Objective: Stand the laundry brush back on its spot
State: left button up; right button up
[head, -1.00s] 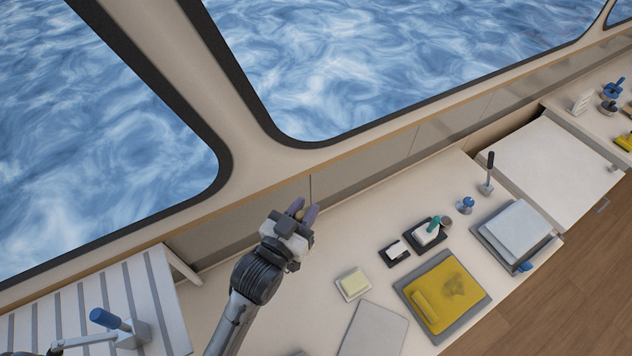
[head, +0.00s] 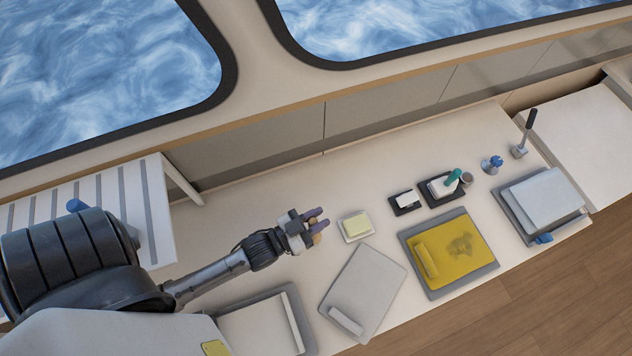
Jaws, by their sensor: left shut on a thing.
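My left gripper (head: 315,223), with purple fingers, is above the pale counter (head: 240,210), just left of a cream block on a light tray. It is shut on a small tan thing (head: 317,238), which I take to be the laundry brush. Most of it is hidden between the fingers, so I cannot tell its full shape or tilt. The brush's spot cannot be made out. My right gripper is not in view.
Right of the gripper are the cream block (head: 355,225), a small dark tray (head: 404,209), a dark tray with a teal-handled thing (head: 453,178), and a yellow cloth (head: 465,243) on a grey mat. A grey board (head: 370,285) lies in front. The counter behind is clear.

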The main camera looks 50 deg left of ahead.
pick_arm(q)
jog(key=r, duration=0.3)
jog(key=shift+w+d+r+h, duration=0.1)
jog(key=shift+d+r+h, duration=0.2)
dwell(0.3)
notch_tip(320, 180, down, 6)
jog(key=b, duration=0.3)
jog(key=shift+r, duration=0.1)
dwell(1.2)
